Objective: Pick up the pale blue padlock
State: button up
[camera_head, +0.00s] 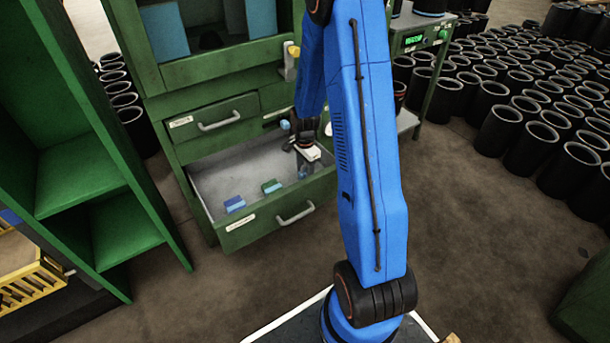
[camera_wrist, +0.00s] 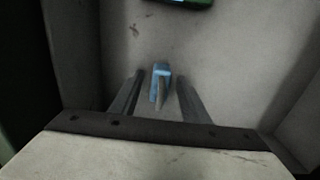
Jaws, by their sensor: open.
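The pale blue padlock (camera_wrist: 161,72) lies on the grey floor of an open drawer, seen in the wrist view. My gripper (camera_wrist: 157,84) is open, with one finger on each side of the padlock and a gap showing on both sides. Whether the fingers have come down to the padlock's level I cannot tell. In the head view my gripper (camera_head: 307,154) reaches into the right part of the drawer (camera_head: 210,188), and a small pale blue spot just below it appears to be the padlock (camera_head: 302,175).
A blue block (camera_head: 235,203) and a green-and-blue item (camera_head: 271,186) lie in the drawer, left of my gripper. The drawer's walls surround the work area. A green cabinet (camera_head: 215,77) rises behind, and many black sleeves (camera_head: 499,130) stand on the right.

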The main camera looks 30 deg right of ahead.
grip_shut()
jog(key=shift+r, duration=0.1)
notch_tip(320, 180, up, 10)
jog(key=shift+f, duration=0.1)
dwell(0.4)
